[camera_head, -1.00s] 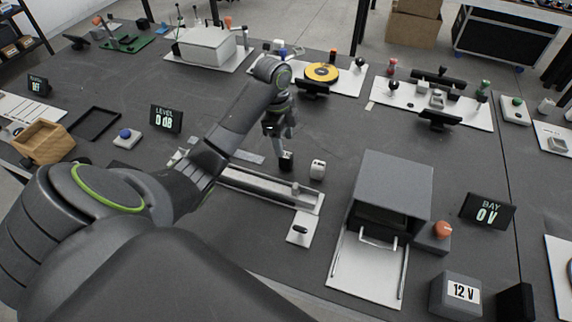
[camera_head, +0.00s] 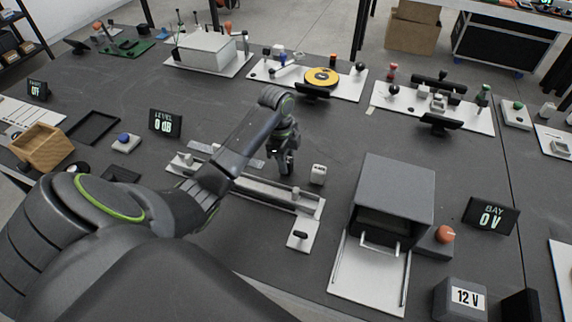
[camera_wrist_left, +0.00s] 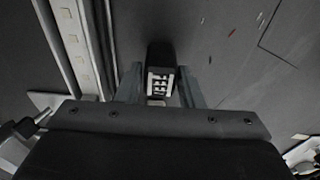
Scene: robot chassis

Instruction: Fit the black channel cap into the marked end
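The black channel cap (camera_wrist_left: 161,55) shows in the left wrist view as a small dark block with a white ribbed face. It sits between the two fingers of my left gripper (camera_wrist_left: 160,82), with a narrow gap seen on each side. In the head view my left gripper (camera_head: 284,168) points down at the table just behind the channel, and it hides the cap there. The long pale channel (camera_head: 245,187) runs from left to lower right, and its side shows in the left wrist view (camera_wrist_left: 88,50). I cannot make out the end marking. My right gripper is not in view.
A small white block (camera_head: 318,174) stands right of my left gripper. A plate with a black handle (camera_head: 299,235) adjoins the channel's right end. A grey box (camera_head: 394,190) with an open front stands further right.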

